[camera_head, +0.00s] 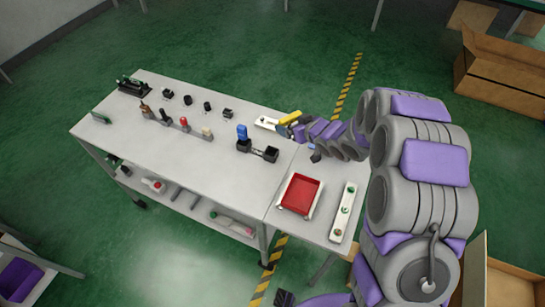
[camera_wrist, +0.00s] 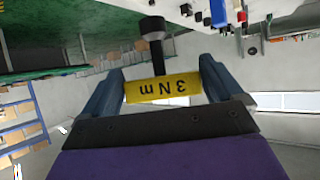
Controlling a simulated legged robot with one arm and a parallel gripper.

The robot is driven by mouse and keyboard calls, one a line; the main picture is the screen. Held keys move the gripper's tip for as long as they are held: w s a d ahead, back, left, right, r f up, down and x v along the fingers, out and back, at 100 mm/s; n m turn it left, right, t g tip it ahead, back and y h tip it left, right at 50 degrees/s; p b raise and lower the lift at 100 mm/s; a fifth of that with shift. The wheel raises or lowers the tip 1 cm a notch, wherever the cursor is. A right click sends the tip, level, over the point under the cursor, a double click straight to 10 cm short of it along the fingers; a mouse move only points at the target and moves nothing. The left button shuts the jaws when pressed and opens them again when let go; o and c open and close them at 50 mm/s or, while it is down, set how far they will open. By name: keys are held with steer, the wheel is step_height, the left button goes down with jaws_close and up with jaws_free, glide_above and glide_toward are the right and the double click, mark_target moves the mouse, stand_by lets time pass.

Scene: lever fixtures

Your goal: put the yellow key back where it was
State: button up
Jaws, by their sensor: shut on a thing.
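The yellow key (camera_head: 290,117) is in my gripper (camera_head: 284,124) near the back right of the long table. In the wrist view the key (camera_wrist: 163,88) is a yellow block marked "3 N m" with a black shaft and round head (camera_wrist: 152,30) pointing away. My gripper (camera_wrist: 163,92) is shut on the yellow block between its two blue-grey fingers. A white plate (camera_head: 266,123) lies on the table just left of the gripper. Whether the key touches anything there, I cannot tell.
A blue-handled fixture with black boxes (camera_head: 243,137) stands left of the gripper. Several small levers and knobs line the long table (camera_head: 150,88). The table's front middle is clear.

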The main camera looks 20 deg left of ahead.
steer(key=a+f, duration=0.1)
steer(key=f, duration=0.2)
steer(key=s+a+f+n+g+b, duration=0.1)
steer(key=a+f, duration=0.1)
steer(key=f, duration=0.1)
steer(key=s+a+f+n+g, duration=0.1)
steer(key=a+f, duration=0.1)
steer(key=f, duration=0.2)
steer(key=shift+s+a+y+b, duration=0.2)
steer(key=shift+y+b, duration=0.1)
steer(key=shift+y, duration=0.1)
steer(key=shift+d+f, duration=0.15)
steer(key=shift+f, duration=0.15)
step_height(320, 180, down, 3)
steer(key=shift+r+b, duration=0.2)
steer(key=shift+b, duration=0.2)
steer(key=shift+c, duration=0.9)
steer(key=shift+w+a+f, duration=0.1)
steer(key=shift+a+f, duration=0.15)
steer(key=shift+a, duration=0.1)
steer(key=shift+a+r, duration=0.1)
steer(key=shift+a, duration=0.05)
steer(key=shift+c, duration=0.8)
steer(key=o, duration=1.3)
steer(key=shift+o, duration=0.4)
